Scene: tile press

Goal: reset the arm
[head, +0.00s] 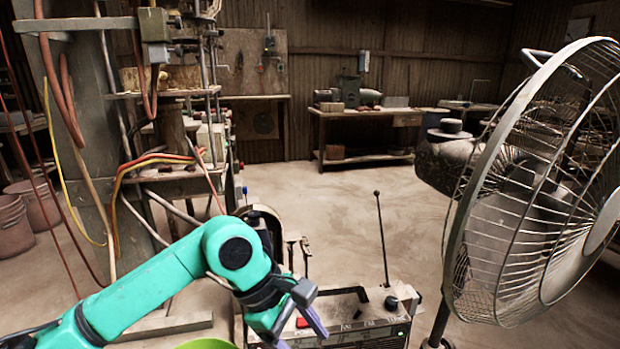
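My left arm, teal with black joints, comes in from the lower left and bends down near the bottom middle. Its gripper (300,334) points down in front of a dark control box. Two purple-grey fingertips show with a gap between them, and I see nothing held there. The lower finger is partly cut off by the bottom edge of the view. My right arm and gripper are not in view.
The dark box (372,334) has a tall thin antenna (381,238) and a red button. A lime-green rim (205,345) shows at the bottom edge. A large fan (535,190) stands right. A press-like machine with hoses (75,130) stands left. Open floor (340,215) lies behind.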

